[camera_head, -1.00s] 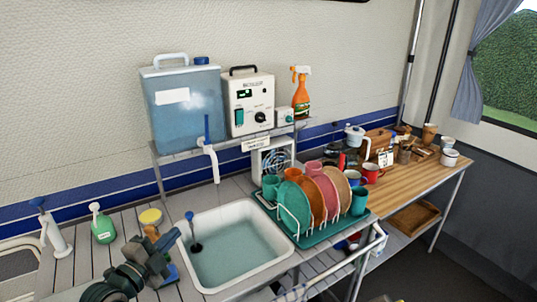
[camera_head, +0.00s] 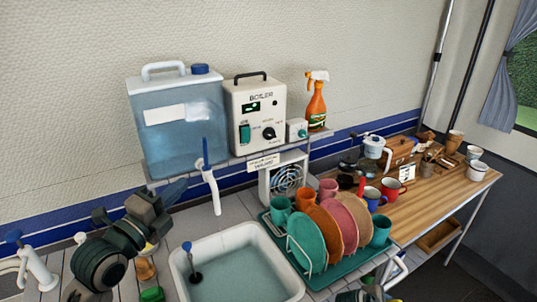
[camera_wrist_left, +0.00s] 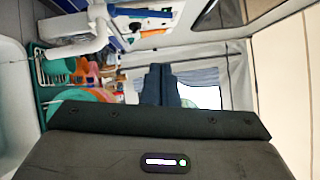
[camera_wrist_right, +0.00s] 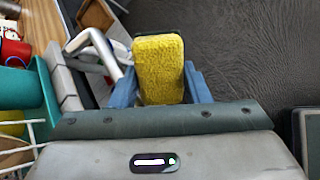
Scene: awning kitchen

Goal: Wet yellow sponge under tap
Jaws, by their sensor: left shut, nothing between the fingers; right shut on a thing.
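The yellow sponge (camera_wrist_right: 158,58) shows in the right wrist view, held between the blue fingers of my right gripper (camera_wrist_right: 159,88). It is away from the sink, above the dark floor. The white tap (camera_head: 212,182) with a blue lever (camera_head: 205,152) stands out from the shelf above the back left of the sink (camera_head: 180,268). My left gripper (camera_head: 178,190) is shut and empty, just left of the tap and apart from it. The tap also shows in the left wrist view (camera_wrist_left: 85,45). No stream from the spout is visible.
A blue water container (camera_head: 180,135) and a boiler (camera_head: 257,112) stand on the shelf. A teal dish rack (camera_head: 335,275) with plates and cups is right of the sink. A white pump (camera_head: 38,268) is at the left. The wooden table (camera_head: 430,195) is crowded.

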